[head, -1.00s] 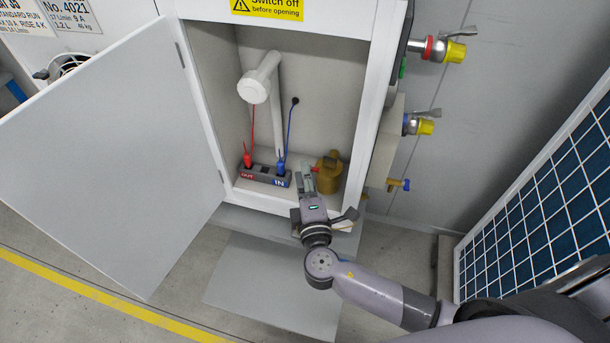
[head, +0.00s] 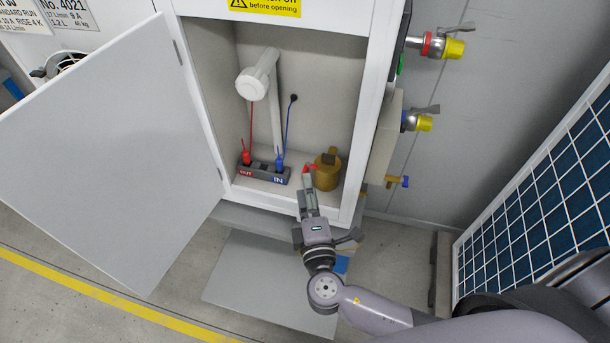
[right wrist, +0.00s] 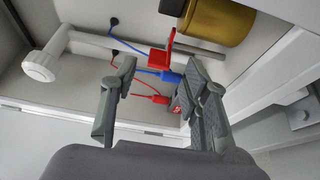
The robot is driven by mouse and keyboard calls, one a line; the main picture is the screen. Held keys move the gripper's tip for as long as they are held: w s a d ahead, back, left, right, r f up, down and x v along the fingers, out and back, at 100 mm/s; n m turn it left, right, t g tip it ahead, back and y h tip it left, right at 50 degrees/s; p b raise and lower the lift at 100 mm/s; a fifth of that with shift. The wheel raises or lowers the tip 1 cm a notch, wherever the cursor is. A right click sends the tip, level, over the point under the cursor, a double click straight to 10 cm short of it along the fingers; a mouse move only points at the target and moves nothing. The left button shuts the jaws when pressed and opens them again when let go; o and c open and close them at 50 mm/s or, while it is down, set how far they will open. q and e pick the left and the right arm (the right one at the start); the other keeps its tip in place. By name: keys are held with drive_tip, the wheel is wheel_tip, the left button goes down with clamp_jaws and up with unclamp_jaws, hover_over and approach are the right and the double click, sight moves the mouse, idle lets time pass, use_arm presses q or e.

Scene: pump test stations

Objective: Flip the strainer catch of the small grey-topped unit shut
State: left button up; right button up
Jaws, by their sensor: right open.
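A brass-coloured rounded body (head: 328,170) stands on the cabinet floor at the right; it also shows in the right wrist view (right wrist: 218,20). A small red lever (head: 311,168), which looks like the catch, sits just left of it. In the right wrist view the red lever (right wrist: 166,54) sticks out near a grey part (right wrist: 172,7). I cannot tell whether it is fully shut. My right gripper (head: 309,187) is open and empty, its fingertips just in front of the lever, apparently not touching it. A grey top is not clearly seen in the head view. My left gripper is out of view.
A grey block (head: 250,172) with red OUT and blue IN plugs stands left of my gripper. A white pipe (head: 276,110) rises behind it. The open cabinet door (head: 110,150) is at the left, the cabinet's right wall (head: 372,120) close by. Yellow-capped valves (head: 454,48) stick out at right.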

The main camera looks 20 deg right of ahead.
drive_tip(key=s+a, duration=0.1)
drive_tip(key=s, duration=0.5)
drive_tip(key=shift+s+a, duration=0.15)
drive_tip(key=shift+s, duration=0.2)
